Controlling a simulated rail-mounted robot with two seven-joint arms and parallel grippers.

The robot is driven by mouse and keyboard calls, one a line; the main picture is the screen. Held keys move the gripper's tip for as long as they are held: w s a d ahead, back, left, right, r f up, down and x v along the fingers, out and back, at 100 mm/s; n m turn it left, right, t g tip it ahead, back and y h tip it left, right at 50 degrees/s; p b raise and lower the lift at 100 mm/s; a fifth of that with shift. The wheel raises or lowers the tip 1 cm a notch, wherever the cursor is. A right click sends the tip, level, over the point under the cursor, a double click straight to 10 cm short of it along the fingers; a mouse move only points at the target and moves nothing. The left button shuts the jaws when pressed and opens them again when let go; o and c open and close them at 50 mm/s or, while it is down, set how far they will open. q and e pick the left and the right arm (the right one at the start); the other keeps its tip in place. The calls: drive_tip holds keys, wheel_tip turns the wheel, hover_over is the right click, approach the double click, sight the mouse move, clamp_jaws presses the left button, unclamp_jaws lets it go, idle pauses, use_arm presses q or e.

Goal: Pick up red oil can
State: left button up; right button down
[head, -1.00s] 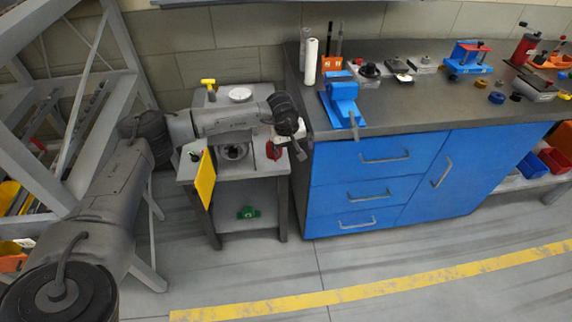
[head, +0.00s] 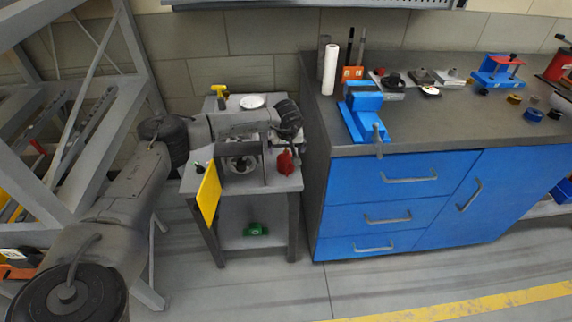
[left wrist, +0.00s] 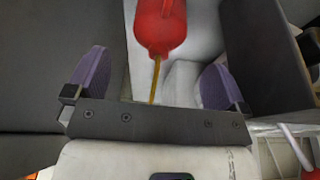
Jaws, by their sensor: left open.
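The red oil can (head: 286,162) stands at the right front of the small grey side table (head: 292,182). In the left wrist view the can (left wrist: 160,28) is a red body with a thin brownish spout pointing down the picture toward the gripper. My left gripper (head: 285,138) is at the far side of the can in the head view, partly hidden by my wrist. In the left wrist view the left gripper (left wrist: 153,82) is open, its purple fingers wide apart. The spout lies between them and the body is beyond; nothing is held. My right gripper is not in view.
A yellow panel (head: 208,192) stands at the table's left front. A white dish (head: 252,101) and a yellow-handled item (head: 219,92) are at the back. A blue workbench (head: 385,205) is close on the right, carrying a blue vise (head: 364,112). A grey rack (head: 75,140) stands left.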

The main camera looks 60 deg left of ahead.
sight(286, 155)
use_arm(q)
drive_tip(key=shift+f, duration=0.55)
drive_tip(key=b+x, duration=0.3)
drive_tip(key=x, duration=0.1)
drive_tip(key=shift+f, duration=0.4)
drive_tip(key=shift+r, duration=0.1)
drive_tip(key=c, duration=1.1)
drive_tip(key=shift+c, duration=0.2)
